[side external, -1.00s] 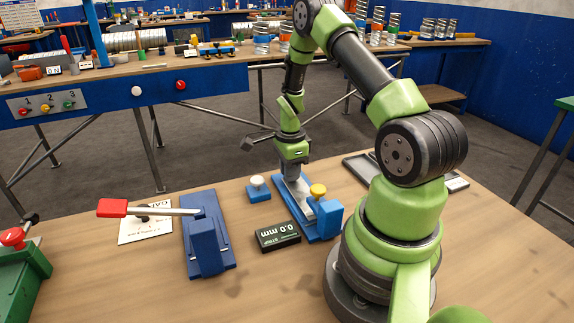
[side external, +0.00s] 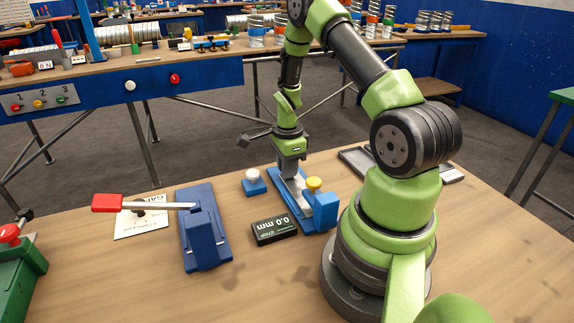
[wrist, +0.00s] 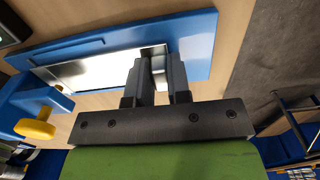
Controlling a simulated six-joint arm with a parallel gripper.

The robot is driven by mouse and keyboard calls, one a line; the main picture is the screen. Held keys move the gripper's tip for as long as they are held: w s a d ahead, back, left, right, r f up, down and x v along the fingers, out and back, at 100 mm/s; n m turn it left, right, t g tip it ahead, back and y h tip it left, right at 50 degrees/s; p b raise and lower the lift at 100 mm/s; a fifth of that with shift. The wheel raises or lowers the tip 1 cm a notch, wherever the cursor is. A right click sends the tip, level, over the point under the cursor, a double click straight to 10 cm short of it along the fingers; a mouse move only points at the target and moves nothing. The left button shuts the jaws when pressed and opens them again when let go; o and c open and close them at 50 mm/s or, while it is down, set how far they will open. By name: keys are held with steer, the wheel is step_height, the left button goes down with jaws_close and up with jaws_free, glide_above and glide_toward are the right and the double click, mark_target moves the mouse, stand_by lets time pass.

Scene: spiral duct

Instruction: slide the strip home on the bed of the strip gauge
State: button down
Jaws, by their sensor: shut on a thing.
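The strip gauge has a blue bed (side external: 285,196) with a blue block (side external: 326,211) and yellow knob (side external: 314,183) at its near end. In the wrist view the bed (wrist: 196,42) runs across the top, and the block and yellow knob (wrist: 35,130) are at left. The shiny metal strip (wrist: 95,68) lies along the bed, its left end close to the block; I cannot tell whether they touch. My gripper (wrist: 158,68) is shut on the strip's right end. In the side view my gripper (side external: 291,172) is low over the bed's far half and partly hides the strip.
A black readout (side external: 273,230) showing 0.0 mm stands left of the gauge. A white button on a blue base (side external: 254,182) is beside the bed. A blue fixture with a red-handled lever (side external: 205,235) stands further left. A dark tray (side external: 358,160) lies behind at right.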

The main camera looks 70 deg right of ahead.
steer(key=shift+s+a, duration=0.1)
steer(key=shift+c, duration=2.2)
jaws_free()
steer(key=shift+r, duration=3.45)
steer(key=shift+r, duration=0.1)
steer(key=w+a+r+n+t, duration=0.2)
steer(key=a+r+n, duration=0.45)
steer(key=r, duration=0.35)
steer(key=s+a+r+n+t+y, duration=0.1)
steer(key=s+a+r+n+t, duration=0.1)
steer(key=s+a+r+n, duration=0.3)
steer(key=s+a+r+n+t+y, duration=0.1)
steer(key=s+a+r+n+t, duration=0.2)
steer(key=s+a+r+n, duration=0.3)
steer(key=a+r+n, duration=0.1)
steer(key=a+n, duration=0.4)
steer(key=shift+a, duration=0.15)
